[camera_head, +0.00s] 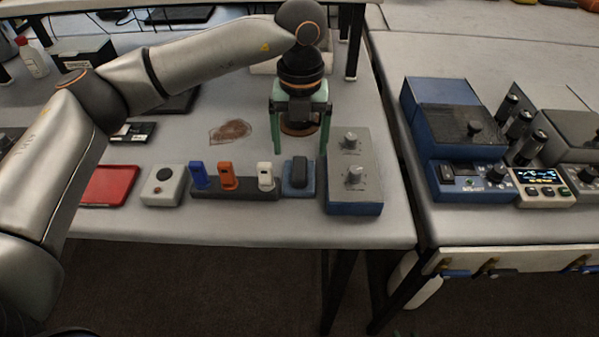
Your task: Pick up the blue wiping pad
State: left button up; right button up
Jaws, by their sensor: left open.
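The blue wiping pad (287,191) appears to be the small blue block with a dark rounded top, standing near the table's front edge between a dark holder and a grey control box. My left gripper (302,150) has green fingers spread wide apart, pointing down, just behind and above the pad. Nothing is held between the fingers. A brown round thing (299,128) shows behind them, partly hidden. My right gripper is not in view.
A dark holder (235,193) with blue, orange and white sticks stands left of the pad. The grey control box (352,190) with knobs is close on its right. A brown stain (230,131) marks the table behind. A red tablet-like thing (108,186) and button box (162,187) lie further left.

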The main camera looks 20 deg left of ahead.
aim_at(299, 161)
pick_arm(q)
jog(key=shift+w+a+f+p, duration=0.1)
jog(key=shift+f+p, duration=0.2)
jog(key=shift+f, duration=2.5)
jog(key=shift+c, duration=0.2)
jog(key=c, duration=1)
jog(key=shift+r, duration=0.1)
jog(key=shift+r, duration=0.55)
jog(key=s+d+r, duration=0.3)
jog(key=r, duration=0.1)
jog(key=s+d+r+b, duration=0.1)
jog(key=s+d+r, duration=0.2)
jog(key=r, duration=0.1)
jog(key=s+d+r+b, duration=0.1)
jog(key=s+d+r, duration=0.2)
jog(key=d, duration=0.1)
jog(key=shift+s+d+r, duration=0.1)
jog(key=shift+s+r, duration=0.25)
jog(key=shift+r, duration=0.05)
